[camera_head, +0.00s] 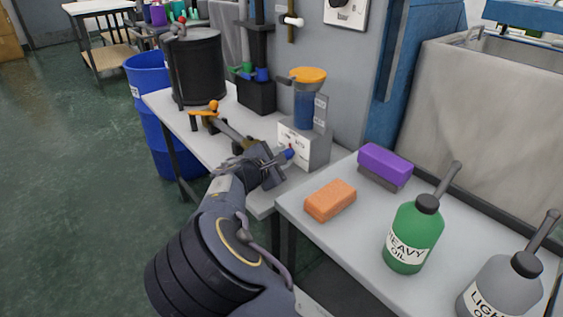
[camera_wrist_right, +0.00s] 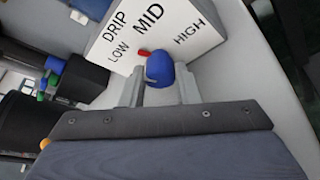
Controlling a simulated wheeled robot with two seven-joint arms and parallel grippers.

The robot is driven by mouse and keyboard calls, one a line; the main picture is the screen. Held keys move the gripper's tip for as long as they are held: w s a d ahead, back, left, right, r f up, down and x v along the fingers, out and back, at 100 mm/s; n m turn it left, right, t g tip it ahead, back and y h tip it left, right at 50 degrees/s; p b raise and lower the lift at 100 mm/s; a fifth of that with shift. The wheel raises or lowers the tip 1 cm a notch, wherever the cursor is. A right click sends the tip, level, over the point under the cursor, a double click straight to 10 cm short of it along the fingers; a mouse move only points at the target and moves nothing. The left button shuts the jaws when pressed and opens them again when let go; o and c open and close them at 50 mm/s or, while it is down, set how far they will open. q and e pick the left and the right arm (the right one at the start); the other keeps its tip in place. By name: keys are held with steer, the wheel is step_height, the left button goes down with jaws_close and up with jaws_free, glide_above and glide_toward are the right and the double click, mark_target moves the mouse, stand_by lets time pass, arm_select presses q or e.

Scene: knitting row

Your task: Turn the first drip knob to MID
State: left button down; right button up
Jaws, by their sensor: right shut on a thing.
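The drip box (camera_head: 315,146) is white and stands on the grey bench under a blue reservoir with an orange lid (camera_head: 308,75). Its blue knob (camera_wrist_right: 161,69) has a red pointer (camera_wrist_right: 144,52). In the right wrist view the panel reads DRIP, LOW, MID and HIGH, and the pointer lies between LOW and MID. My right gripper (camera_wrist_right: 162,90) is shut on the knob, one finger on each side. In the head view my right gripper (camera_head: 283,162) is at the box's front and partly covers it. My left gripper is not in view.
An orange sponge (camera_head: 330,200), a purple brush (camera_head: 385,166), a green heavy oil bottle (camera_head: 413,236) and a grey light oil bottle (camera_head: 500,291) stand on the near table. A black drum (camera_head: 196,68) and a blue barrel (camera_head: 150,75) are at the left.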

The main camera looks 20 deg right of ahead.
stand_by(0.4)
steer(key=o, duration=1)
steer(key=shift+c, duration=0.2)
steer(key=p+v, duration=0.2)
steer(key=v, duration=0.5)
steer(key=shift+w+r, duration=0.1)
steer(key=shift+s+a, duration=0.35)
